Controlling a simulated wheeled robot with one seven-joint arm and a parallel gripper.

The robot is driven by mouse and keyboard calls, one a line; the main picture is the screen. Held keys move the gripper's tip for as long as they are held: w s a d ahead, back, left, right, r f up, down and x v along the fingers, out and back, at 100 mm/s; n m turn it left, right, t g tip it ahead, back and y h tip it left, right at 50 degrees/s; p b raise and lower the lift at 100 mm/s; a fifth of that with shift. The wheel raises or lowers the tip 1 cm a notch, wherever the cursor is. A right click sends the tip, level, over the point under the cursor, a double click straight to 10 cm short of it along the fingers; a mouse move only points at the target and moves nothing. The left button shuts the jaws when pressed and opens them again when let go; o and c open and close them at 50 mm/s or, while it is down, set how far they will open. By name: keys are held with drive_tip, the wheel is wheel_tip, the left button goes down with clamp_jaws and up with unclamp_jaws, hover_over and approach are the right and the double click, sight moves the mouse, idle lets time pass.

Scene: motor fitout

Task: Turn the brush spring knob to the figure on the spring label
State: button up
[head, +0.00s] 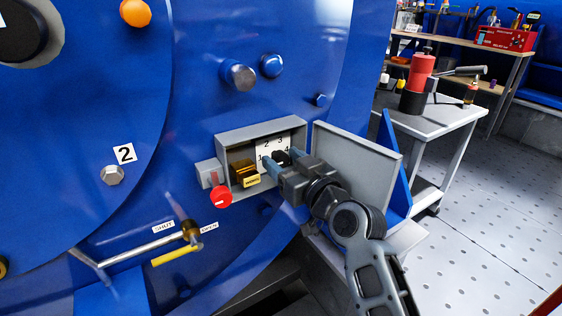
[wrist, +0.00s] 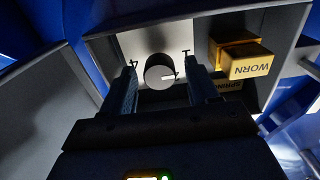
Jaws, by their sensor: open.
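The brush spring knob (wrist: 158,70) is a dark round knob with a white pointer mark, on a white plate with figures inside an open grey box. In the wrist view the mark points right and slightly down; I cannot tell its exact figure. In the head view the knob is mostly hidden by my gripper, and the plate (head: 268,146) shows figures 1 to 4. My gripper (head: 285,164) is open, its fingers either side of the knob, with gaps in the wrist view (wrist: 161,72).
A brass block marked WORN (wrist: 240,60) sits in the box beside the knob. The box (head: 223,150) has its grey door (head: 358,160) open at right. A red knob (head: 221,197) and a yellow-handled lever (head: 178,254) are below left. A trolley (head: 440,118) stands at right.

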drive_tip(key=shift+x, duration=0.8)
drive_tip(key=shift+c, duration=0.3)
drive_tip(key=c, duration=0.9)
